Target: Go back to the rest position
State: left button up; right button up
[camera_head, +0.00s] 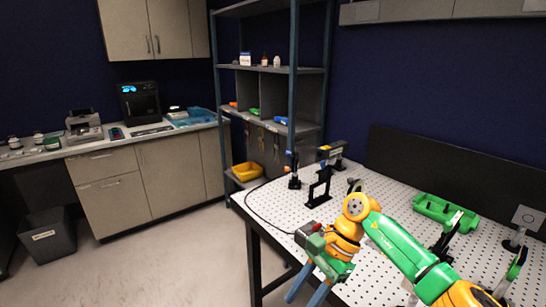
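My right arm comes in from the lower right, green and orange. Its gripper (308,290) hangs at the front left edge of the white perforated table (392,196), pointing down and to the left. Its two blue-grey fingers are apart, with nothing visible between them. The fingertips are near the bottom of the picture. My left gripper is not in view.
On the table stand a black bracket (319,189), a black post device (294,172) and a green tray (445,213). A shelf rack (291,100) stands behind. A grey bin (47,236) is at the left. Floor (170,265) between is clear.

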jog(key=w+a+f+m+t+y, duration=0.45)
jog(key=a+m+y, duration=0.5)
jog(key=m, duration=0.45)
jog(key=w+d+f+m+t+h, duration=0.1)
jog(key=d+f+m+t+h, duration=0.3)
jog(key=f+m, duration=0.55)
jog(key=w+d+f+m+t+h, duration=0.15)
jog(key=d+f+m+t, duration=0.4)
jog(key=m, duration=0.75)
jog(key=s+d+f+m+g+h, duration=0.1)
jog(key=s+d+f+m+h, duration=0.3)
jog(key=f, duration=0.3)
jog(key=s+d+f+m+h, duration=0.2)
jog(key=s+d+f+m, duration=0.1)
jog(key=s+f+m, duration=0.35)
jog(key=s+d+f+m+g+h, duration=0.1)
jog(key=s+d+f+m+g, duration=0.1)
jog(key=s, duration=0.7)
jog(key=s+d+f+m+g+h, duration=0.1)
jog(key=s+f+m+g, duration=0.3)
jog(key=s, duration=0.6)
jog(key=s+d+f+m+g+h, duration=0.1)
jog(key=s+d+f+m+g, duration=0.2)
jog(key=s, duration=0.6)
notch_tip(320, 180, down, 2)
jog(key=shift+s+d+f+m+h, duration=0.2)
jog(key=shift+d+m+h, duration=0.2)
jog(key=shift+m, duration=0.5)
